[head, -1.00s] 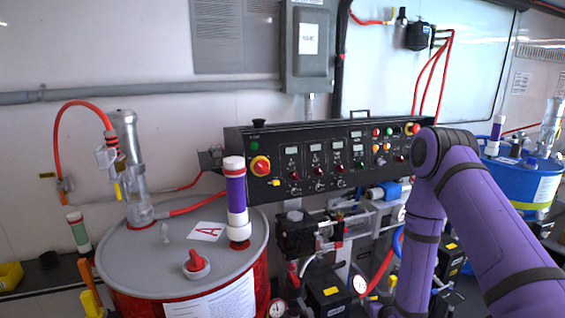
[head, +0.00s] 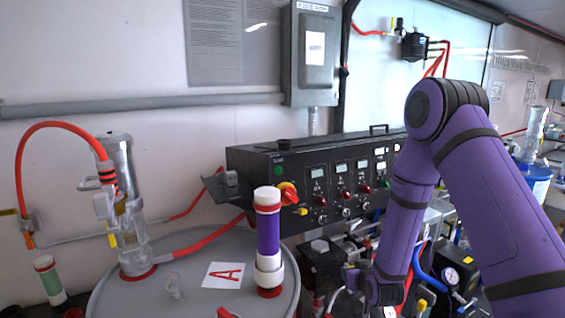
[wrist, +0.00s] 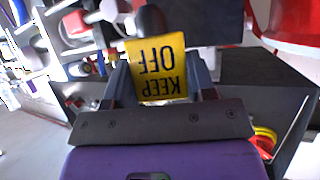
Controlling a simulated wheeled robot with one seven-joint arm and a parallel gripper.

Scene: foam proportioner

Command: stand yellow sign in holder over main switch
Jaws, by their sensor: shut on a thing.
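The yellow sign (wrist: 160,68) reads KEEP OFF and appears upside down in the wrist view. My gripper (wrist: 162,92) is shut on it, with a grey finger at each side. In the head view the sign and fingers are hidden below and behind my purple arm. The red and yellow main switch (head: 288,192) is at the left end of the black control panel (head: 255,165). A small black piece (head: 284,144) stands on the panel's top edge above this switch and looks like the holder; no sign is seen in it.
A grey-topped drum (head: 190,285) with a purple and white cylinder (head: 268,240) stands in front of the panel's left end. A grey bracket (head: 222,185) sits left of the panel. A grey box (head: 313,55) hangs above. Pipes and gauges crowd below the panel.

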